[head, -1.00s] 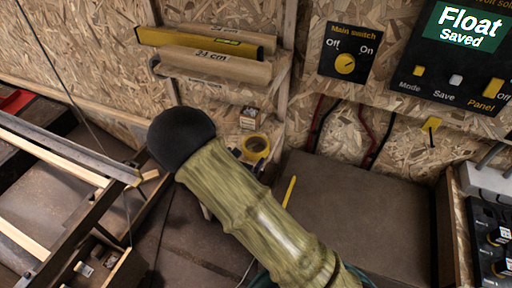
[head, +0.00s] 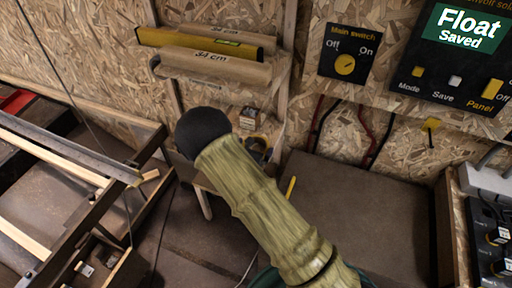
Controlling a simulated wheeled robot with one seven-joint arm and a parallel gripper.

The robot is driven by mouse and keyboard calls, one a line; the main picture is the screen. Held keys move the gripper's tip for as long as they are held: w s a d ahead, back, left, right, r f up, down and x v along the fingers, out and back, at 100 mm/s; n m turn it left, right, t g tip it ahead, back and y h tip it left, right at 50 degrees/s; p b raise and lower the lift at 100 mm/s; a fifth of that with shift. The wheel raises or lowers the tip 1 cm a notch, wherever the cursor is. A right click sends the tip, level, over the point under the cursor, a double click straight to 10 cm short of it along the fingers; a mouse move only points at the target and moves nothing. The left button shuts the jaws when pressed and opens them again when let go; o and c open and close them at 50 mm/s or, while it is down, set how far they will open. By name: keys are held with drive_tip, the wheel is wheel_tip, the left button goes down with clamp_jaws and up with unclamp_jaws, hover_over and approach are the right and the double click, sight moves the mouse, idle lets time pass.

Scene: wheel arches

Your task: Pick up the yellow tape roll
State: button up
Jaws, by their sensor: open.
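The yellow tape roll (head: 257,135) lies on the small wooden shelf by the wall, near the middle of the head view. Only part of its yellow rim shows. My gripper (head: 260,152), small and dark, is at the roll and covers much of it. My bamboo-like arm with its black rounded end hides part of the gripper. The gripper is open. I cannot tell whether its fingers touch the roll or stand around it.
A small box (head: 249,117) stands just behind the roll. A yellow level (head: 205,41) and a wooden piece marked 34 cm (head: 213,66) sit above. A yellow pencil (head: 291,187) is right of my arm. A brown surface (head: 345,205) at right is largely clear.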

drive_tip(key=shift+x, duration=1.15)
drive_tip(key=c, duration=0.9)
wheel_tip(320, 180, up, 10)
drive_tip(key=shift+r, duration=0.1)
